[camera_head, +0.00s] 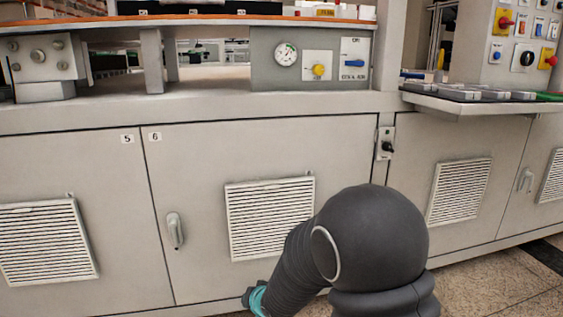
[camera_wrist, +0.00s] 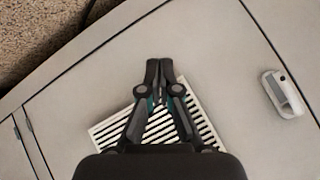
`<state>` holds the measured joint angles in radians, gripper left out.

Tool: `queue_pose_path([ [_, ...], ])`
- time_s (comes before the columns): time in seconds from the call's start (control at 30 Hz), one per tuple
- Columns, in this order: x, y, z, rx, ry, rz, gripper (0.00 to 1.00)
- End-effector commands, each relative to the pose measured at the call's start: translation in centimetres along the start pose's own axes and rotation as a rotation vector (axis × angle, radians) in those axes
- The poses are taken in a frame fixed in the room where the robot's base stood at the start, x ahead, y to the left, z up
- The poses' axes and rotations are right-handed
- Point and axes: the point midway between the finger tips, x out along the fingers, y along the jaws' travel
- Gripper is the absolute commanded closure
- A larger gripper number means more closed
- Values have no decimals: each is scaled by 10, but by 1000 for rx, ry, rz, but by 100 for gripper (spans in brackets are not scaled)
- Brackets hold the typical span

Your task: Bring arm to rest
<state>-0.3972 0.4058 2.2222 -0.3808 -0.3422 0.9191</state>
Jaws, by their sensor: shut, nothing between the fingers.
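My gripper (camera_wrist: 159,66) shows in the wrist view with its two dark fingers together and nothing between them. It points across the front of a grey cabinet, over a white louvred vent (camera_wrist: 112,128). In the head view my dark arm is bent in front of the cabinet at the lower right of the middle. The gripper's fingers are not seen in the head view; only a teal part of my arm shows at the bottom edge.
Grey cabinet doors (camera_head: 85,165) with a handle (camera_head: 175,230) and vents stand close ahead. Above them is a panel with a gauge (camera_head: 286,53) and a yellow knob (camera_head: 318,70). A shelf (camera_head: 480,104) juts out at the right. Bare speckled floor (camera_head: 500,285) lies at lower right.

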Motion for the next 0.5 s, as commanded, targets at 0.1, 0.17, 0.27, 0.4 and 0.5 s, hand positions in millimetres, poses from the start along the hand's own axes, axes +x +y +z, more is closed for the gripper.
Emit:
queue_pose_path([
  [0.1, -38, 30, 3, -122, -82, 151, 100],
  [0.17, -62, 44, 4, -176, -131, 218, 100],
  [0.27, -109, 63, 6, -251, -221, 309, 100],
  [0.4, -175, 81, 11, -316, -338, 386, 100],
  [0.5, -221, 88, 15, -340, -406, 413, 100],
])
